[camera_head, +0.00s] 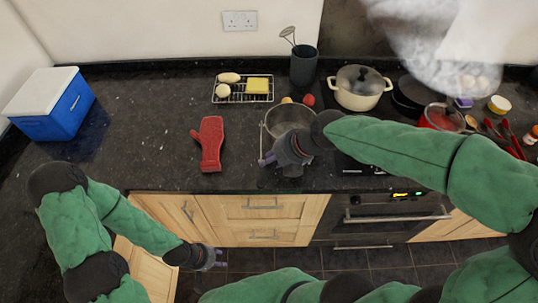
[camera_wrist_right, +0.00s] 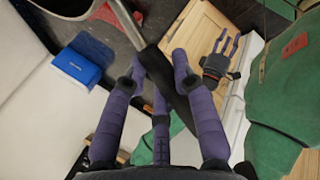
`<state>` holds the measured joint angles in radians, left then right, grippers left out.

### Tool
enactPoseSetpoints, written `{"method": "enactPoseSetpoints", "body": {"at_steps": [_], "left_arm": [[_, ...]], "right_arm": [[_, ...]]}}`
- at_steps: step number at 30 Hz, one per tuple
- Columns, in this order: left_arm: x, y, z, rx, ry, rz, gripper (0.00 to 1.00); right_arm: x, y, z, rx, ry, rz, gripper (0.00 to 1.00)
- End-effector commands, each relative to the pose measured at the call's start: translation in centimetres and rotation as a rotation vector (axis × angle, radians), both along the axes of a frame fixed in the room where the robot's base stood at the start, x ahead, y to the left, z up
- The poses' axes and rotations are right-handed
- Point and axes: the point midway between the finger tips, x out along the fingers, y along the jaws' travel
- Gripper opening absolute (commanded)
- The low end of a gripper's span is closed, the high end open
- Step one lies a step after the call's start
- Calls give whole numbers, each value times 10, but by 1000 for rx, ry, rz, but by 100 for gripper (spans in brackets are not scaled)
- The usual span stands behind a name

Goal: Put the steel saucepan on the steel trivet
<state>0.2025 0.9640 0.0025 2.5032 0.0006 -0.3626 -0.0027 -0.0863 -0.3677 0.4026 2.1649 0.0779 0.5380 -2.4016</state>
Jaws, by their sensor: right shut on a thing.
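The steel saucepan (camera_head: 288,117) is at the middle of the counter, with its rim showing in the upper left of the wrist view (camera_wrist_right: 78,30). My right gripper (camera_head: 275,158) is shut on its dark handle (camera_wrist_right: 152,62), which runs between the fingers in the wrist view. I cannot tell whether the pan touches the counter. I cannot make out a steel trivet for certain; the pan and gripper hide the counter there. My left gripper (camera_head: 210,258) is empty and open, low in front of the cabinets; it also shows in the wrist view (camera_wrist_right: 229,44).
A red oven mitt (camera_head: 209,144) lies left of the pan. A wire rack (camera_head: 233,98) with food and a dark utensil pot (camera_head: 303,66) stand behind. A cream pot (camera_head: 358,92) is to the right, a blue cooler (camera_head: 53,105) far left.

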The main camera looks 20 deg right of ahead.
Motion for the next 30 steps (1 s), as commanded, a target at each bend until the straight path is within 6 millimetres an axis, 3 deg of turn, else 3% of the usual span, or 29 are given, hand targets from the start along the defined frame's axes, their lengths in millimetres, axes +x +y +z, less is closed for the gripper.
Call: {"method": "enactPoseSetpoints", "body": {"at_steps": [6, 15, 22, 30], "left_arm": [[0, 0, -5, 0, 0, 0, 40], [0, 0, -13, 0, 0, 0, 40], [0, 0, -14, 0, 0, 0, 40], [0, 0, -20, 0, 0, 0, 40]], "right_arm": [[39, -6, -20, -1, -2, -2, 0], [72, -11, -60, -1, -5, -2, 0], [82, -12, -71, -1, -5, -2, 0], [83, -12, -101, -1, -5, -3, 0]]}}
